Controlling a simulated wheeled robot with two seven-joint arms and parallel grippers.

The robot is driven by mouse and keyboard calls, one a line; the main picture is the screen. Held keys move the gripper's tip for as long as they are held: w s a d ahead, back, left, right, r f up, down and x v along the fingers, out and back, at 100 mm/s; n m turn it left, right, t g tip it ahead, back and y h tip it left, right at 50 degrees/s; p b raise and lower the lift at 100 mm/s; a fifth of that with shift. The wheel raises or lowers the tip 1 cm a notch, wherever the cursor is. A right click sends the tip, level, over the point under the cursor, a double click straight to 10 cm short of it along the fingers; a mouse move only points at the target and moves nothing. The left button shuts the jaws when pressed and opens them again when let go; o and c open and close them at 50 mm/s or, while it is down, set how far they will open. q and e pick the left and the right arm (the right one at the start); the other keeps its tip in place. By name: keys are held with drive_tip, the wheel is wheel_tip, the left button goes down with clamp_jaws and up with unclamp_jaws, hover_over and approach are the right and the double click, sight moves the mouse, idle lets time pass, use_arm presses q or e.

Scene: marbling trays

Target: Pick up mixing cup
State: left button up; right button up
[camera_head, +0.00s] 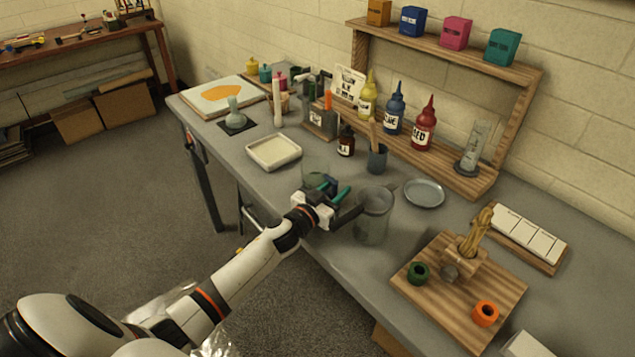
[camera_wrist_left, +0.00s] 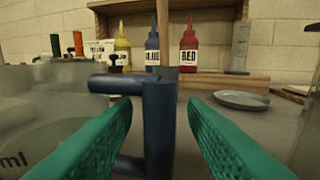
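The mixing cup (camera_head: 313,177) is a clear cup with a dark blue handle, standing on the grey workbench and partly hidden by my left gripper. In the left wrist view its clear wall with "ml" printing (camera_wrist_left: 30,135) is at the left edge, and its blue handle (camera_wrist_left: 159,130) stands upright in the middle. My left gripper (camera_head: 333,189) is open, with its green fingers (camera_wrist_left: 160,115) on either side of the handle. Gaps show between the handle and both fingers. My right gripper is not in view.
A larger clear jug (camera_head: 374,218) stands close to the right of my left gripper. A white tray (camera_head: 273,152), a dark cup with a stick (camera_head: 377,158) and a round dish (camera_head: 424,193) are nearby. Paint bottles (camera_head: 395,112) line the back. A wooden board (camera_head: 440,290) lies at the right.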

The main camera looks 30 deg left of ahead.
use_arm(q)
drive_tip(key=shift+s, duration=0.1)
drive_tip(key=shift+c, duration=0.2)
clamp_jaws()
drive_tip(key=shift+r, duration=0.25)
drive_tip(key=shift+r+p, duration=0.6)
drive_tip(key=shift+r, duration=4.2)
